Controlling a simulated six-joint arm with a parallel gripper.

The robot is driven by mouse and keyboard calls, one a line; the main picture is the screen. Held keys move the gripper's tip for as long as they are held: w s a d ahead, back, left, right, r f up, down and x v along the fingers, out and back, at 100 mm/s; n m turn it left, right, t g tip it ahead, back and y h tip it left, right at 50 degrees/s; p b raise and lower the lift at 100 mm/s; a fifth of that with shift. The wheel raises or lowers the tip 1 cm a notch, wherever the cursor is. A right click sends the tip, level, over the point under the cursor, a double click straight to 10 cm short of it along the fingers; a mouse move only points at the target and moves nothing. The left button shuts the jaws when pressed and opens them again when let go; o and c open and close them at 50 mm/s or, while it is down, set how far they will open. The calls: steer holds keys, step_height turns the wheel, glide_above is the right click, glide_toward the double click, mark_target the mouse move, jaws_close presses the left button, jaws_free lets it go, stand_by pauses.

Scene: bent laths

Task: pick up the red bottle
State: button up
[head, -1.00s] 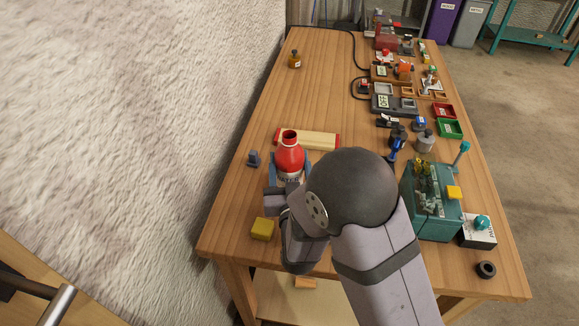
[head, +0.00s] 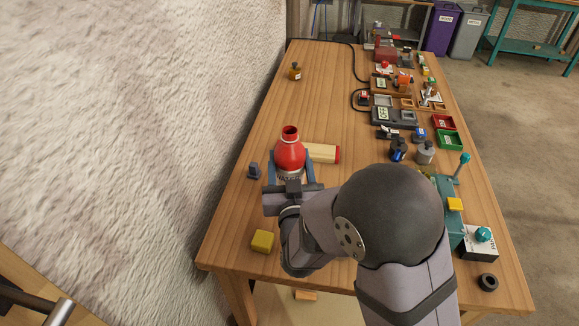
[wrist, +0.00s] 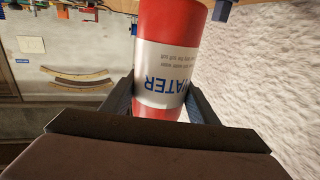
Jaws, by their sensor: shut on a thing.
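The red bottle (head: 290,154) has an open red neck and a white label; in the wrist view the bottle (wrist: 168,40) shows the word "WATER" upside down. My gripper (head: 290,170) is shut on it, with one blue-grey finger on each side of its body near the label. In the wrist view the fingers (wrist: 160,98) press against both sides of the bottle. Its base is hidden behind my gripper in the head view, so I cannot tell there how high it is held.
A pale roller with red ends (head: 323,153) lies just right of the bottle. A small grey-blue piece (head: 254,171) and a yellow block (head: 262,241) are nearby. A teal machine (head: 449,215) stands at the right, partly behind my arm. The far left of the table is mostly clear, with an amber bottle (head: 295,72).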

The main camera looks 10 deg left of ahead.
mark_target(290, 151)
steer(key=shift+r, duration=2.65)
